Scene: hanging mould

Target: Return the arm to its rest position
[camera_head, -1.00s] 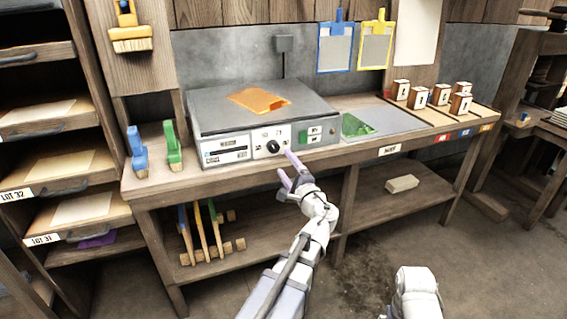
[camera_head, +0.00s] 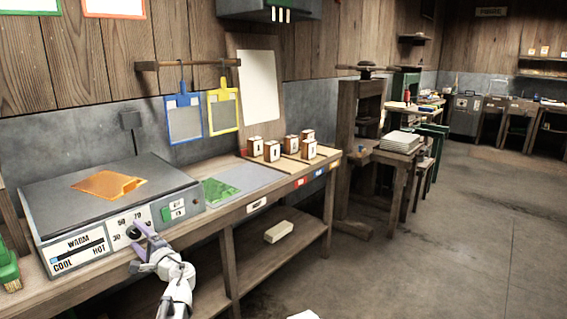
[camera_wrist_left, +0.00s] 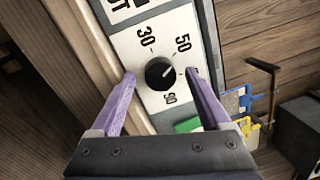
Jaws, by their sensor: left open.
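My left gripper (camera_head: 138,245) is open in front of the hot plate's (camera_head: 50,210) control panel. In the left wrist view its two purple fingers (camera_wrist_left: 160,77) are spread, with the black round knob (camera_wrist_left: 160,73) showing between the tips. Nothing is held. The knob's white mark points up and right, toward the 50 side of the dial. I cannot tell how far the fingertips are from the panel. My left arm (camera_head: 175,285) comes up from the bottom edge in the head view.
An orange sheet (camera_head: 110,185) lies on the hot plate. A green sheet (camera_head: 218,192) and several small boxes (camera_head: 272,151) sit further right on the bench. Blue (camera_head: 184,118) and yellow (camera_head: 223,110) frames hang above. Open floor (camera_head: 440,240) lies to the right.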

